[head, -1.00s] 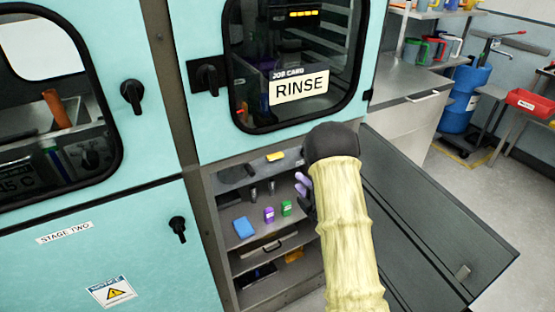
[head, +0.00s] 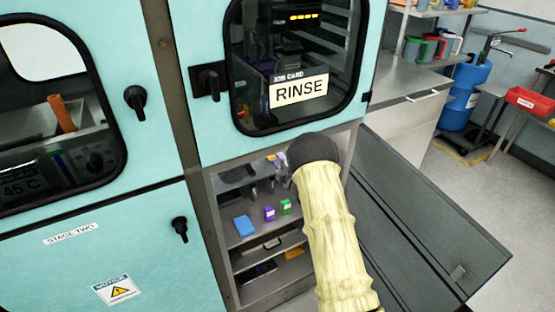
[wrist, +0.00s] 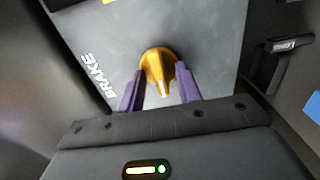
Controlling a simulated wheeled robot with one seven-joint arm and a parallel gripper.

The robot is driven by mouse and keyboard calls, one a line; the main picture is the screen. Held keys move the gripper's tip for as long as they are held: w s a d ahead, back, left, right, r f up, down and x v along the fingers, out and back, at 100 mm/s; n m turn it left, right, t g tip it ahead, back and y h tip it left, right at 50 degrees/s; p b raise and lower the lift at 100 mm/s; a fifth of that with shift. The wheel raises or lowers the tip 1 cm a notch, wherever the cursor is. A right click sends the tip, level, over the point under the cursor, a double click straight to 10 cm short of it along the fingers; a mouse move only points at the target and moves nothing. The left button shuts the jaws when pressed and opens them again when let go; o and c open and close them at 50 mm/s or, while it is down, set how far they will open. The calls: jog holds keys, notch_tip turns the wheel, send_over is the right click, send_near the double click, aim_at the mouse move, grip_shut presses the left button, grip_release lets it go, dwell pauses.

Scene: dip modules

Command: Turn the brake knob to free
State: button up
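The brake knob (wrist: 156,62) is yellow, with a raised ridge and a white mark that points down in the wrist view. It sits on a dark panel (wrist: 205,30) beside the white word BRAKE (wrist: 98,77). My gripper (wrist: 160,76) has its two purple fingers apart, one on each side of the knob. The fingertips are close to the knob's round edge; I cannot tell whether they touch it. In the head view my gripper (head: 279,163) is at the top of the open lower compartment, mostly hidden by my arm, and the knob is not clear there.
The lower compartment holds a blue block (head: 243,225), a purple box (head: 269,213) and a green box (head: 285,206). Its door (head: 425,225) hangs open at the right. Above it is the window door with the RINSE card (head: 299,91). Another black handle (wrist: 280,65) is right of the knob.

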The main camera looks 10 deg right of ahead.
jog(key=shift+w, duration=0.1)
jog(key=shift+a, duration=0.1)
grip_shut()
jog(key=shift+f+m+b, duration=0.1)
jog(key=shift+m+b, duration=0.2)
jog(key=shift+b, duration=0.05)
jog(key=m+b, duration=0.4)
jog(key=m, duration=0.4)
jog(key=m+b, duration=0.4)
jog(key=m, duration=0.5)
jog(key=shift+d+f+m, duration=0.2)
jog(key=shift+m, duration=0.1)
dwell(0.4)
